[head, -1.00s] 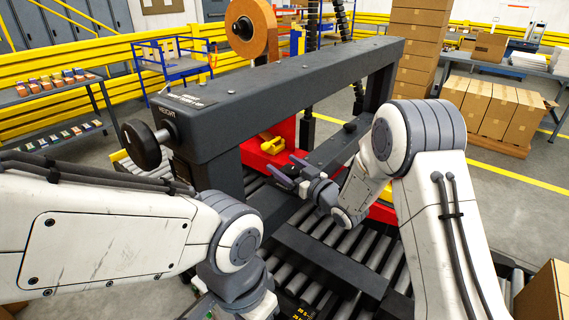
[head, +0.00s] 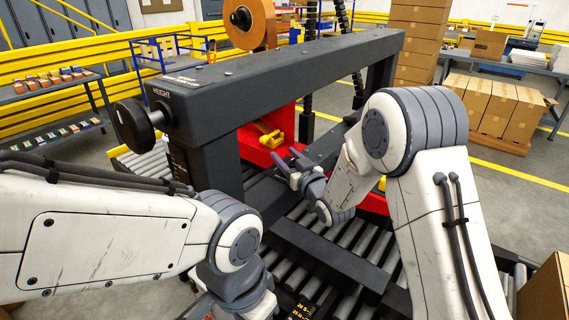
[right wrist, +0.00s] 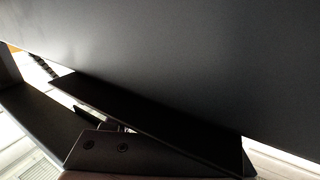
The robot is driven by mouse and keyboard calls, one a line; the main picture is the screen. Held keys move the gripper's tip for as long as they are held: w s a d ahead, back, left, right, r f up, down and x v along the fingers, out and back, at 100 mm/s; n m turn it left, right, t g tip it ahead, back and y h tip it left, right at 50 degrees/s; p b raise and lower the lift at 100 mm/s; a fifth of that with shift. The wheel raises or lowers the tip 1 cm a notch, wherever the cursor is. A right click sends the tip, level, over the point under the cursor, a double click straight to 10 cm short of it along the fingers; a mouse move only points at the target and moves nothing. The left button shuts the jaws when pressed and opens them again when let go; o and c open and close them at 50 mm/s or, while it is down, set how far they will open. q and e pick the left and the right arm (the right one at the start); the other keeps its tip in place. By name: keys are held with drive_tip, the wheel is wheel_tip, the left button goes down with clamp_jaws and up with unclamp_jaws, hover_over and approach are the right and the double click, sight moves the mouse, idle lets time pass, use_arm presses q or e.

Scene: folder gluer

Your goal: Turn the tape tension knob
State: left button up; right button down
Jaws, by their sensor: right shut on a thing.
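The orange tape roll (head: 262,24) stands above the dark beam, with a black knob (head: 241,17) at its hub; I cannot read a label there. Another black knob (head: 135,125), marked HEIGHT, sticks out of the beam's left end. My right gripper (head: 287,162) is under the beam, in front of the red unit and well below the tape roll. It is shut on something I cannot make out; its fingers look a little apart. The right wrist view shows a large dark surface (right wrist: 190,60) close by. My left gripper is out of view below.
The dark beam (head: 290,70) crosses above my right gripper. A yellow lever (head: 270,138) sits on the red unit (head: 252,150) just behind it. Rollers (head: 340,238) lie below. Stacked cartons and yellow rails stand behind.

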drive_tip(key=shift+r+m+t+h, duration=0.1)
drive_tip(key=shift+m+t+h, duration=0.2)
drive_tip(key=shift+m+h, duration=0.15)
drive_tip(key=shift+c, duration=1.3)
unclamp_jaws()
drive_tip(key=shift+d, duration=0.1)
drive_tip(key=shift+s+d+b, duration=0.15)
drive_tip(key=shift+s+b, duration=0.15)
drive_tip(key=shift+s, duration=0.05)
drive_tip(key=b+v, duration=0.2)
drive_tip(key=v, duration=0.7)
drive_tip(key=shift+s, duration=0.3)
